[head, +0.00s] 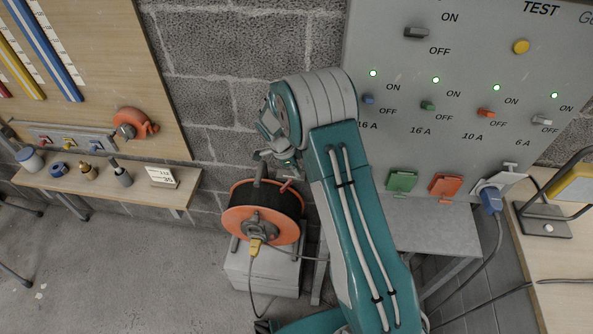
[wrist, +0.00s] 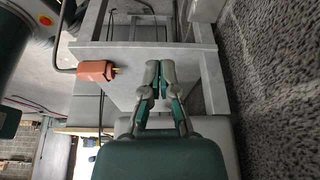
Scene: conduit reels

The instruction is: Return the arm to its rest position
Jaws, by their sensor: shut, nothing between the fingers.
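My gripper (wrist: 159,68) shows in the wrist view with its two fingers together and nothing between them. In the head view my teal and grey arm rises from the bottom centre and bends at the top. My gripper (head: 276,156) hangs there at the left of the bend, partly hidden by the wrist. It appears just above an orange cable reel (head: 263,218) in the picture; I cannot tell the gap between them.
The reel stands on a pale block (head: 262,272). A grey test panel (head: 450,75) with switches, green lights and sockets is at right. A blue plug (head: 491,200) sits at its lower right socket. A wooden shelf (head: 105,186) is at left. An orange plug (wrist: 97,71) shows in the wrist view.

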